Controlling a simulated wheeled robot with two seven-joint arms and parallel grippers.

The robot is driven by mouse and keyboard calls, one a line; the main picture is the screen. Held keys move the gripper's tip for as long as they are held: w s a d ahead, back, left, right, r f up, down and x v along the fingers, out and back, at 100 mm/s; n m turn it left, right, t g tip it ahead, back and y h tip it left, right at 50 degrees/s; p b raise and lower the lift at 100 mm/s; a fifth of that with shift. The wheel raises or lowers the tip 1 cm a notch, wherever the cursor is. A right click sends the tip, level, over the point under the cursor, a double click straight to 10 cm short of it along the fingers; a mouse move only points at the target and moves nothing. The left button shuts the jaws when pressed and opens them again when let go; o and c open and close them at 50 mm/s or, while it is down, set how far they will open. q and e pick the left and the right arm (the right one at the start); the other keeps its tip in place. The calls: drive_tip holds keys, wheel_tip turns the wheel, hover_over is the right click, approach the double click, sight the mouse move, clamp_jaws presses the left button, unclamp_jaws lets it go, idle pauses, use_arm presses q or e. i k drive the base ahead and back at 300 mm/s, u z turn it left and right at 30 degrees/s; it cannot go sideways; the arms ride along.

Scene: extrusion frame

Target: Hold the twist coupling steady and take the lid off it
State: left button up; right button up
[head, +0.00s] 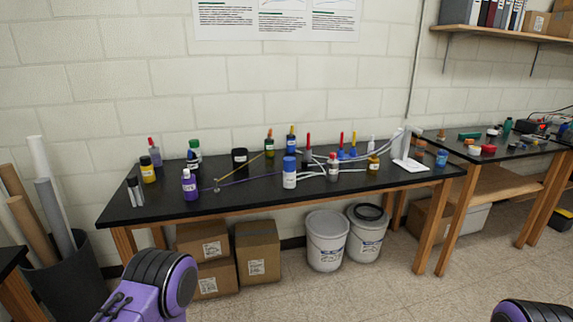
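I cannot pick out the twist coupling for certain among the small items on the black-topped bench (240,202). A white bottle with a blue cap (289,172) stands upright near the bench's front edge. A purple bottle with a white cap (189,184) stands to its left, also near the front. A dark jar (240,158) stands further back between them. Neither of my grippers shows; only purple and black parts of my arms appear at the bottom left and bottom right corners.
Several other bottles, tools and pale hoses crowd the bench's middle and right. A white stand (405,152) is at its right end. Cardboard boxes (257,252) and white buckets (326,240) sit beneath. A bin of tubes (75,265) stands left. Floor in front is clear.

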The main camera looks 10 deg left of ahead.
sight(374, 162)
drive_tip(key=u, duration=0.5)
drive_tip(key=i, duration=1.7)
drive_tip(key=z, duration=0.5)
